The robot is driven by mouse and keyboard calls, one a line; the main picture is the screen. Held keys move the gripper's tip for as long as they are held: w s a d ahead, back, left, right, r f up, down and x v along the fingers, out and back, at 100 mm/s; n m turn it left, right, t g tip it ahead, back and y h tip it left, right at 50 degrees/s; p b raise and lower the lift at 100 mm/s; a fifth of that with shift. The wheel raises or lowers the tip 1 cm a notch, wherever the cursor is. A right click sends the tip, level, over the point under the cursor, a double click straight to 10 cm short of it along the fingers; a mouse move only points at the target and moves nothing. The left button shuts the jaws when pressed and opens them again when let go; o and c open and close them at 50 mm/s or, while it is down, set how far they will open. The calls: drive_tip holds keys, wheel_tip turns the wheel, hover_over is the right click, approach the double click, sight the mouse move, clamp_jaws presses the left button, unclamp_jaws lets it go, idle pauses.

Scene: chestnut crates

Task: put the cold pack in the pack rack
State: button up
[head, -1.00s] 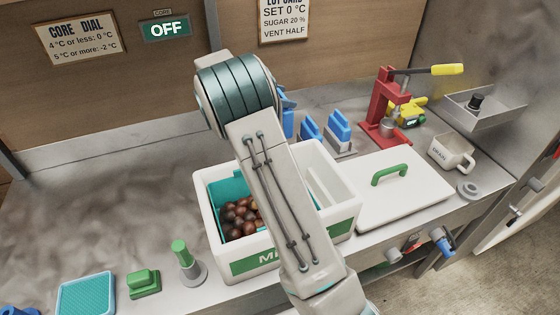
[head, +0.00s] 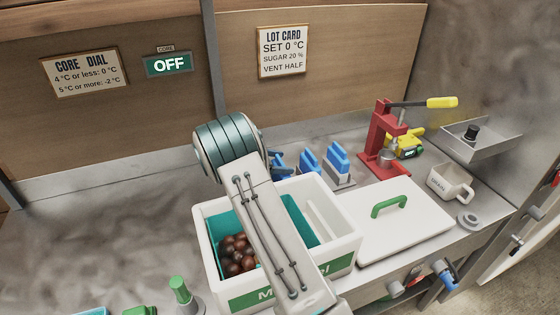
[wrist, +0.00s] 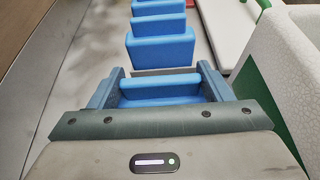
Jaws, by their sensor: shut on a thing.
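My gripper (wrist: 160,78) is shut on a blue cold pack (wrist: 160,88) in the wrist view; its fingers sit at the pack's two ends. In the head view my arm hides most of the gripper. A bit of blue (head: 277,160) shows beside the arm, behind the white crate. More blue packs (wrist: 160,50) stand upright in a row ahead of the gripper. In the head view they (head: 309,160) stand behind the crate, the rightmost on a pale grey base (head: 343,183) that seems to be the pack rack. Whether the held pack touches the rack is hidden.
The white crate (head: 347,229) holds chestnuts (head: 237,256) beside a teal panel. It stands close to the gripper's right in the wrist view. A white lid (head: 425,225) with a green handle lies to its right. A red press (head: 384,140) stands behind.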

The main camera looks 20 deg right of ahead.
drive_tip(key=shift+r, duration=0.1)
drive_tip(key=o, duration=1.6)
drive_tip(key=shift+f, duration=0.2)
drive_tip(key=shift+c, duration=0.2)
drive_tip(key=shift+r, duration=0.25)
drive_tip(key=b+v, duration=0.2)
drive_tip(key=v, duration=1)
drive_tip(key=shift+f, duration=0.15)
